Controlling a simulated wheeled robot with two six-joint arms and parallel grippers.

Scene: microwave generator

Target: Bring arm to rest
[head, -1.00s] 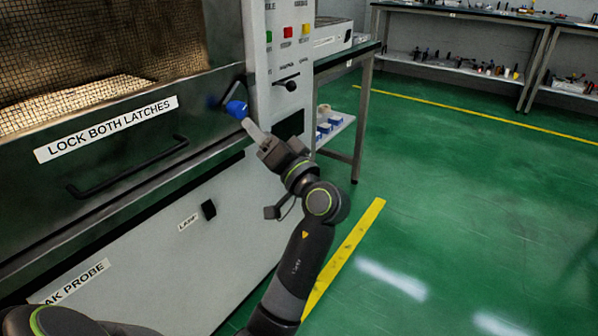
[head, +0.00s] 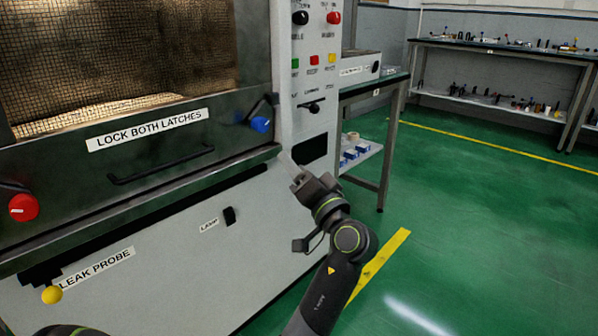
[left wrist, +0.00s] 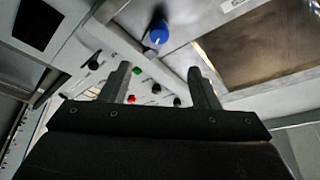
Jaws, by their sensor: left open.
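My left gripper (head: 284,160) is in front of the large machine, below and to the right of the blue-knobbed latch (head: 260,124), and apart from it. Its jaws are open with nothing between them in the left wrist view (left wrist: 160,85), where the blue knob (left wrist: 158,33) shows beyond the fingers. My left arm comes up from the bottom of the head view and bends toward the machine. My right gripper is not in view.
A red knob (head: 23,207) sits on the machine's left side and a yellow knob (head: 52,295) lower down. The machine's door handle (head: 160,165) juts out. A side table (head: 392,90) stands behind on the right. The green floor at right is clear.

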